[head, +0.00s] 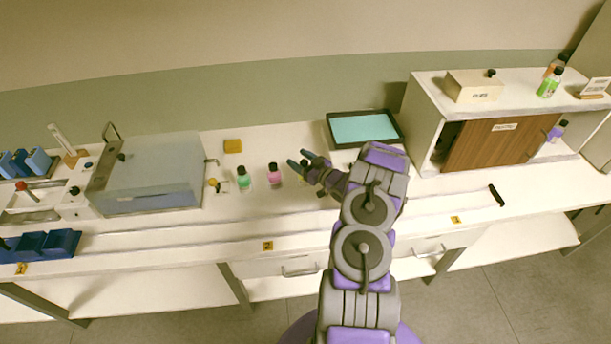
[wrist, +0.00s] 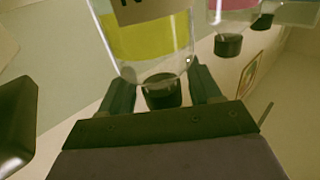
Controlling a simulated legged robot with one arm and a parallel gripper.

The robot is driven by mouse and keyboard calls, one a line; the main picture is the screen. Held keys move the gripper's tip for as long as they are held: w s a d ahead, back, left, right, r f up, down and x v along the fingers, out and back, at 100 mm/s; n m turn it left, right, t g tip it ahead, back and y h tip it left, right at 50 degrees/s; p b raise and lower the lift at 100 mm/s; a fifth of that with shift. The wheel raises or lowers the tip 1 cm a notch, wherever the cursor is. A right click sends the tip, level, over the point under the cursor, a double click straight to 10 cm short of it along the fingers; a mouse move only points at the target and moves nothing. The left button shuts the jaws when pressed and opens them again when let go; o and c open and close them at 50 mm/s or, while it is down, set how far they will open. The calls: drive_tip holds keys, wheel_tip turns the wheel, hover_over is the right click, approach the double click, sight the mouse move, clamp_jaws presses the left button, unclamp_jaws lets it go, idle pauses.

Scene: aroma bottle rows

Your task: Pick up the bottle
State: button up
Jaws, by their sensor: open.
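A bottle with yellow liquid, a pale label and a black cap fills the top of the wrist view (wrist: 150,40). It looks upside down there, with its cap towards my gripper. My gripper (wrist: 162,82) is open, with one finger on each side of the cap. I cannot tell whether either finger touches it. In the head view my gripper (head: 299,158) is over the white bench, and the yellow bottle (head: 304,172) is mostly hidden by it. A pink bottle (head: 274,175) and a green bottle (head: 243,180) stand in a row to its left.
A tray with a teal surface (head: 363,128) lies behind my gripper. A white cabinet with a brown door (head: 495,143) stands to the right. The bench front is mostly clear.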

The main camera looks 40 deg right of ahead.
drive_tip(key=shift+a+r, duration=0.15)
drive_tip(key=shift+a, duration=0.3)
drive_tip(key=shift+c, duration=0.2)
drive_tip(key=shift+d, duration=0.1)
drive_tip(key=c, duration=0.3)
drive_tip(key=shift+d+f, duration=0.2)
drive_tip(key=shift+d, duration=0.35)
drive_tip(key=c, duration=0.4)
drive_tip(key=shift+a, duration=0.2)
drive_tip(key=c, duration=0.3)
drive_tip(key=shift+a+r, duration=0.1)
drive_tip(key=shift+a, duration=0.15)
clamp_jaws()
